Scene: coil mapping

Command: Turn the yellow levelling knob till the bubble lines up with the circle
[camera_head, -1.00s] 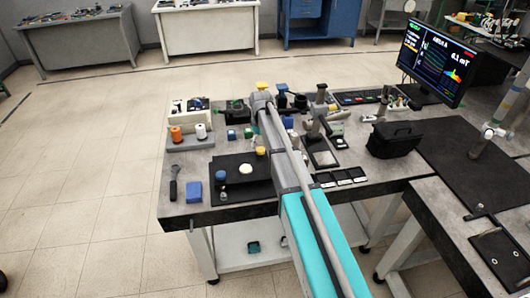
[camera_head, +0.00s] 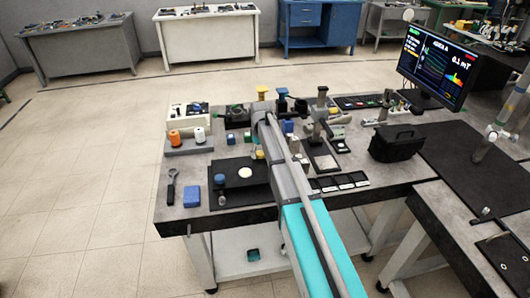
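A black levelling plate (camera_head: 228,198) lies on the near left part of the table. It carries a pale round disc (camera_head: 245,172), likely the bubble level, and a blue knob (camera_head: 220,179) on its left. A small yellow knob (camera_head: 260,155) shows at the plate's back right, right beside my arm and partly covered by it. The bubble and its circle are too small to make out. My arm runs from the bottom of the picture up over the table, past the plate's right side. My gripper is hidden behind the arm, so its hold on the knob cannot be seen.
A blue block (camera_head: 191,197) and a dark-handled tool (camera_head: 172,188) lie left of the plate. Orange and white spools (camera_head: 186,137) stand behind. A second yellow-topped piece (camera_head: 262,89) is at the back. A black bag (camera_head: 397,143) and a monitor (camera_head: 432,62) are on the right.

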